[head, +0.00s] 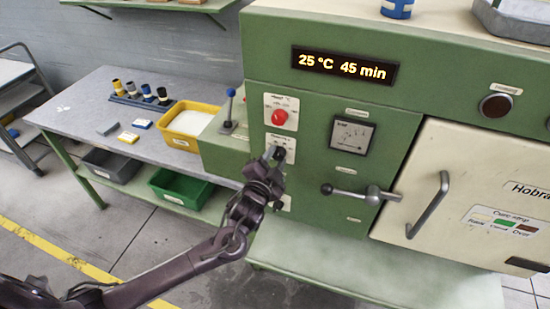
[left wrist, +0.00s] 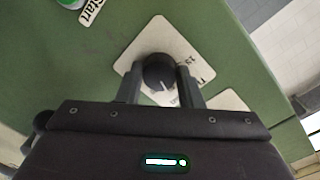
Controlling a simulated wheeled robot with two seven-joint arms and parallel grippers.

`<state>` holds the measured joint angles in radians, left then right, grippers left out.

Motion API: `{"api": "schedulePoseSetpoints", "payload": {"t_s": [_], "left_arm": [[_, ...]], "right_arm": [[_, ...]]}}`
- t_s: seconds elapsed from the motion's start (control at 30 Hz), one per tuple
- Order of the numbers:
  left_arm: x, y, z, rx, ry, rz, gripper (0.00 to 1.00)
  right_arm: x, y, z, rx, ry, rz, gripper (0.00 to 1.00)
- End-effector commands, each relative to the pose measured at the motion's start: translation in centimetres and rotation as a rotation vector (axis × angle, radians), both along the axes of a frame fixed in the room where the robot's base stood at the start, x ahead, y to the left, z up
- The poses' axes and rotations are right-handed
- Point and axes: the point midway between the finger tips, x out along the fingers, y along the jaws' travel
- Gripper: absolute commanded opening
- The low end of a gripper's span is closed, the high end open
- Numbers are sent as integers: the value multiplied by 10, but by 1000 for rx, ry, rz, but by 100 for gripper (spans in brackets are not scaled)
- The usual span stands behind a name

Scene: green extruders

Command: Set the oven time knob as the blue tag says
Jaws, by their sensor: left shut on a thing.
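The black time knob (head: 278,152) sits on a white plate on the green oven front, below a red knob (head: 280,117). In the left wrist view the knob (left wrist: 160,72) is between the two fingers of my left gripper (left wrist: 160,88), and its white pointer line shows. My left gripper (head: 272,160) is shut on it; the dial's marks are partly hidden. The oven display (head: 344,65) reads 25 °C 45 min. A small blue and white piece (head: 142,123) lies on the side table; I cannot read any writing on it. My right gripper is not in view.
The oven door (head: 480,190) with its bar handle (head: 428,205) is closed at the right. A lever (head: 360,194) sticks out below the gauge (head: 351,135). A blue-knobbed lever (head: 229,108) and a yellow bin (head: 190,128) stand left of the knob.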

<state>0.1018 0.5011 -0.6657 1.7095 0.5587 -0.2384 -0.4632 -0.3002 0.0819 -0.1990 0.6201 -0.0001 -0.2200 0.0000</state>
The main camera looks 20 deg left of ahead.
Motion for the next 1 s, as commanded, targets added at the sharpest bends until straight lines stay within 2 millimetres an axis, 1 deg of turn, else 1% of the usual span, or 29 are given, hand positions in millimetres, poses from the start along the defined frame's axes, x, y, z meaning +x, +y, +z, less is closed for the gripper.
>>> {"api": "schedulePoseSetpoints", "payload": {"t_s": [0.2,0.6,0.63,0.77,0.8,1.0], "left_arm": [[0,0,1,36,-5,-1,10],[0,-1,1,40,-5,-1,10],[0,-1,1,40,-5,-1,36],[0,-1,1,40,-3,-1,53],[0,-1,1,40,-3,-1,55],[0,0,0,40,-2,-1,55]], "right_arm": [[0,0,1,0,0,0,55],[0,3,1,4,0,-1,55],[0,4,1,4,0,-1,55],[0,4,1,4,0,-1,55],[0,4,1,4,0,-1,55],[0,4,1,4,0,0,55]]}}
